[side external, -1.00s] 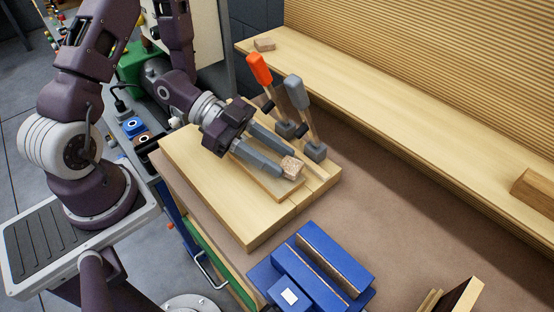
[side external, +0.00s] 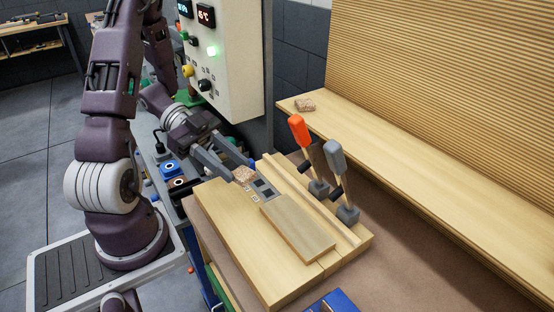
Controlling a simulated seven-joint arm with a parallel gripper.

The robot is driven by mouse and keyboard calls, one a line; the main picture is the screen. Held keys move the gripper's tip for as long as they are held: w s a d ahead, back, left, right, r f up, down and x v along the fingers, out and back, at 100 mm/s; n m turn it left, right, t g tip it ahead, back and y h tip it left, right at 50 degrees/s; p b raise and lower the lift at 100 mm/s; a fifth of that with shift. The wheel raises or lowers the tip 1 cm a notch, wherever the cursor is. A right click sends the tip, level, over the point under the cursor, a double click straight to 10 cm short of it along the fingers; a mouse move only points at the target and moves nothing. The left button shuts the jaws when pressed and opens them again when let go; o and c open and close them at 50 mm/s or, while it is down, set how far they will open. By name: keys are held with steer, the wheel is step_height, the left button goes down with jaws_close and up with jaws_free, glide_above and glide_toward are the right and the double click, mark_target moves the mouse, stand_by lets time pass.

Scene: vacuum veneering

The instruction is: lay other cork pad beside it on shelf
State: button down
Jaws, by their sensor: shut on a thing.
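One cork pad (side external: 305,105) lies on the wooden shelf (side external: 400,152), near its left end. The other cork pad (side external: 244,175) is a small speckled block between the fingertips of my gripper (side external: 241,172). My gripper is shut on it and holds it over the wooden jig board (side external: 232,222), to the left of the clamps and well short of the shelf. I cannot tell the exact height of the held pad above the board.
A flat wood strip (side external: 298,226) lies on the board, with small dark squares (side external: 263,188) by its end. Toggle clamps with orange (side external: 299,129) and grey (side external: 335,155) handles stand upright between my gripper and the shelf. A control box (side external: 226,70) stands behind. Most of the shelf is clear.

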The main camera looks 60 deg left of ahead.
step_height(320, 180, up, 22)
steer(key=n+t+y, duration=0.4)
steer(key=n+t, duration=0.1)
glide_above(312, 121)
step_height(312, 121, down, 15)
steer(key=c, duration=1.2)
jaws_free()
steer(key=shift+f, duration=0.1)
steer(key=shift+c, duration=0.2)
